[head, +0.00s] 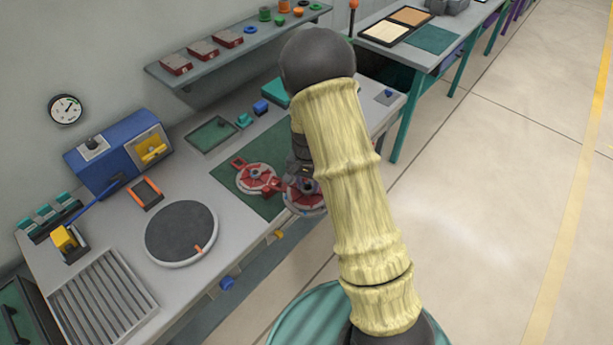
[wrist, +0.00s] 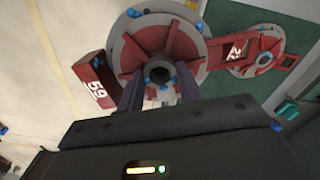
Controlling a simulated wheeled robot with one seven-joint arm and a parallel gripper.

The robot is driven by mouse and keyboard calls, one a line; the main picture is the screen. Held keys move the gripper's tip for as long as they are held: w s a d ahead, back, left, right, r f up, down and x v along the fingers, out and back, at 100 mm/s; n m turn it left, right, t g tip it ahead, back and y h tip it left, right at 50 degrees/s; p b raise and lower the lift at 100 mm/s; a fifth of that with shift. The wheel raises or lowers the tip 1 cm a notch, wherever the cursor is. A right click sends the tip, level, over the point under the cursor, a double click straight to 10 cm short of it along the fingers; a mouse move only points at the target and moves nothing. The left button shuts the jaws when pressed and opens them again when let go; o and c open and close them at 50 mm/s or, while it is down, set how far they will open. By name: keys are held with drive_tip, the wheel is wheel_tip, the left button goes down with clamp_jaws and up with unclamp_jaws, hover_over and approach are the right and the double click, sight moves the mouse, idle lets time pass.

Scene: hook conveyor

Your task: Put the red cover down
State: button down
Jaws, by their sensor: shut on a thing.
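A red cover with a grey round rim (head: 305,197) is under my gripper (head: 300,172), at the front edge of the workbench. It shows large in the wrist view (wrist: 190,42), with a red block marked 59 at its left. My gripper (wrist: 160,92) is shut on its middle hub. Floor shows beside it in the wrist view, and I cannot tell whether it touches anything below. A second red cover (head: 257,178) lies on the green mat (head: 235,160); in the wrist view it (wrist: 253,50) is at the right, marked 22. My arm hides part of the bench.
A round dark turntable (head: 181,232), a ribbed grey tray (head: 103,300) and a blue machine (head: 118,160) stand left on the bench. A wall shelf (head: 240,45) is behind. Open floor (head: 500,200) lies right.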

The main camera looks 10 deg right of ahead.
sight(313, 205)
drive_tip(key=f+n, duration=0.1)
drive_tip(key=f, duration=0.1)
drive_tip(key=s+f+n+b, duration=0.1)
drive_tip(key=f+n, duration=0.1)
drive_tip(key=f, duration=0.1)
drive_tip(key=s+d+f+n, duration=0.1)
drive_tip(key=f, duration=0.2)
drive_tip(key=shift+s+n, duration=0.1)
drive_tip(key=shift+n, duration=0.2)
wheel_tip(313, 205, down, 11)
drive_tip(key=n+b, duration=0.2)
drive_tip(key=b, duration=0.7)
drive_tip(key=shift+s+d, duration=0.15)
drive_tip(key=shift+s, duration=0.25)
